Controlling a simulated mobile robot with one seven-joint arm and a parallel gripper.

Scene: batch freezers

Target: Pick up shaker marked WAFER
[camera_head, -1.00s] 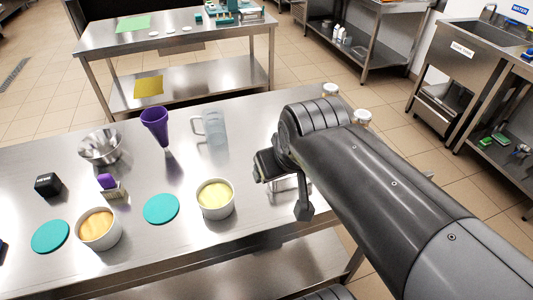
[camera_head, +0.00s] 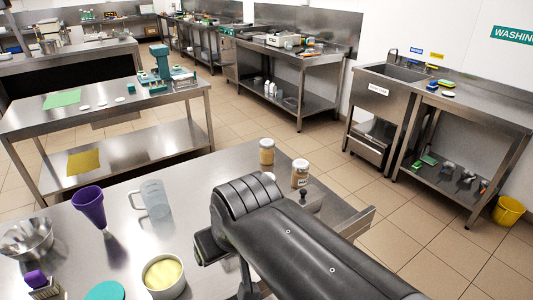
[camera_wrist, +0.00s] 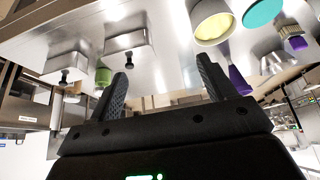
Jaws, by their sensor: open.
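Two shakers with pale lids stand near the far right edge of the steel table (camera_head: 125,262) in the head view. The nearer shaker (camera_head: 300,170) has brown contents and a white label with dark letters, too small to read for certain. The farther shaker (camera_head: 266,151) holds something yellowish, and I see no readable label on it. My gripper (camera_wrist: 166,80) is open and empty in the wrist view, fingers wide apart. In the head view my arm hides most of it, on the near side of the shakers. I cannot pick out the shakers for certain in the wrist view.
A clear jug (camera_head: 154,199), a purple cup (camera_head: 89,205), a tub of yellow contents (camera_head: 164,277) and a metal bowl (camera_head: 27,238) stand left of my arm. Metal containers (camera_wrist: 126,38) show in the wrist view. A sink unit (camera_head: 385,95) stands beyond the table.

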